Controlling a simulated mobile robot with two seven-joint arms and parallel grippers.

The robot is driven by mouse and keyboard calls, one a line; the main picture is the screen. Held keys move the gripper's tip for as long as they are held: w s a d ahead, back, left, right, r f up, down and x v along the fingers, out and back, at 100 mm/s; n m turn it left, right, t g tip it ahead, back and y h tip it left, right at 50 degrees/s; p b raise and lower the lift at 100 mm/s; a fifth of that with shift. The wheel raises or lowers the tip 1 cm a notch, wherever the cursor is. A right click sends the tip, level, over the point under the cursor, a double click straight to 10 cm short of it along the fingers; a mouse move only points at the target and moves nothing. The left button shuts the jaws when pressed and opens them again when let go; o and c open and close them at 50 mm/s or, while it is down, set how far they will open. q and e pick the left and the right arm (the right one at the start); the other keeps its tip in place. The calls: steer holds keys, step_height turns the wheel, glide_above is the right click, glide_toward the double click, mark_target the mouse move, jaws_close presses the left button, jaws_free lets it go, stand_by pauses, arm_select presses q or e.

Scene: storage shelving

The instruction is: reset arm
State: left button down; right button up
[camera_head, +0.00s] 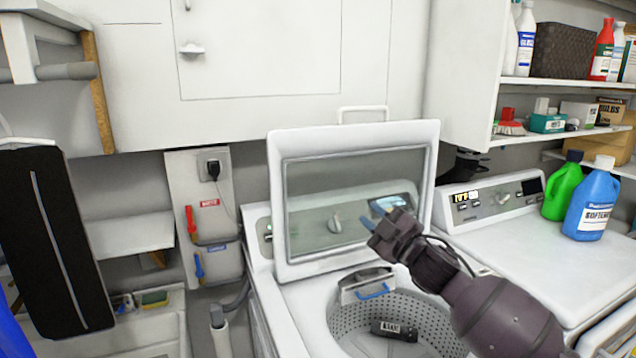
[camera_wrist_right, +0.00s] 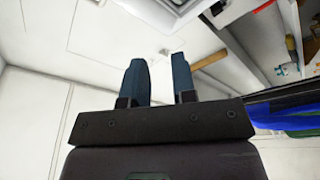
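My right gripper (camera_head: 374,216) is raised in front of the open glass lid of the top-loading washer, above the tub opening. In the right wrist view its two blue fingers (camera_wrist_right: 160,82) stand apart with a gap between them and nothing in the gap. My right arm (camera_head: 480,300) comes in from the lower right and hides part of the washer's rim. My left gripper is not in view.
The washer lid (camera_head: 352,130) stands upright close behind the gripper. The open drum (camera_head: 350,325) lies below. A second machine (camera_head: 530,255) to the right carries a green bottle (camera_head: 562,190) and a blue bottle (camera_head: 592,205). Shelves (camera_head: 560,84) hang above it.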

steer(key=s+d+f+m+g+h, duration=0.2)
steer(key=s+d+f+m, duration=0.3)
steer(key=s+f, duration=0.7)
steer(key=s+d+f+m+g+h, duration=0.1)
steer(key=s+d+f+m+h, duration=0.4)
steer(key=s+f, duration=0.8)
steer(key=s+d+f+m+g+h, duration=0.2)
steer(key=s+d+f+m+h, duration=0.2)
steer(key=s+f, duration=0.9)
steer(key=shift+d+f+m+g, duration=0.3)
steer(key=shift+d+m, duration=0.5)
steer(key=shift+d, duration=0.3)
